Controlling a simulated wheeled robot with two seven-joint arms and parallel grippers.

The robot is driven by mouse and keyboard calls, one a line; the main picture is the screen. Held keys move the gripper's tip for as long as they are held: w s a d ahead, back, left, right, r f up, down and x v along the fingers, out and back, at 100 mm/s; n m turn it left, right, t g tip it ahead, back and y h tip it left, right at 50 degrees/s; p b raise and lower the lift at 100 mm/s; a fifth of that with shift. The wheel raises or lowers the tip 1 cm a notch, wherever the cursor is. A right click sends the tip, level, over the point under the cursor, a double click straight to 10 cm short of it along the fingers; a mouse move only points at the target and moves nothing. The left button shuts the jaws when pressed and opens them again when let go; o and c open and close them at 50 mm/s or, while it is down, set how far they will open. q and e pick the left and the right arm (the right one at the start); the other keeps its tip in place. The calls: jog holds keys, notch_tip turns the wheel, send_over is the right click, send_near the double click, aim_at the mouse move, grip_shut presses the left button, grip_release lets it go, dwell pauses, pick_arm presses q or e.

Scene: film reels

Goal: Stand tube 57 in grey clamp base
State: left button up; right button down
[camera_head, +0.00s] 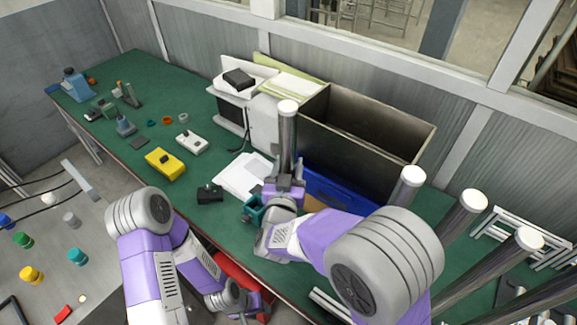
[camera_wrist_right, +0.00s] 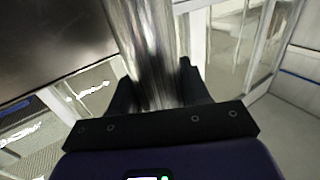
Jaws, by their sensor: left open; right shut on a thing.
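A shiny metal tube with a white cap (camera_head: 288,125) stands upright in my right gripper (camera_head: 284,185), just left of the open box. The right wrist view shows the tube (camera_wrist_right: 150,50) between the dark fingers of that gripper (camera_wrist_right: 160,95). No number is readable on it. A pale grey clamp base (camera_head: 192,144) with a dark knob sits on the green table, left of and behind the gripper, apart from the tube. My left gripper is low by the table's front edge, at the end of my left arm; its fingers are hard to make out.
A yellow base (camera_head: 165,164), a black base (camera_head: 210,194) and a teal base (camera_head: 253,210) stand nearby. A deep open box (camera_head: 385,165) rises right of the tube. Several capped tubes (camera_head: 460,215) stand at right. The green table's left side has free room.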

jog(key=shift+f+b, duration=0.5)
jog(key=c, duration=0.8)
grip_release()
jog(key=shift+f, duration=0.15)
jog(key=s+a, duration=0.1)
jog(key=s, duration=1)
jog(key=shift+a, duration=0.15)
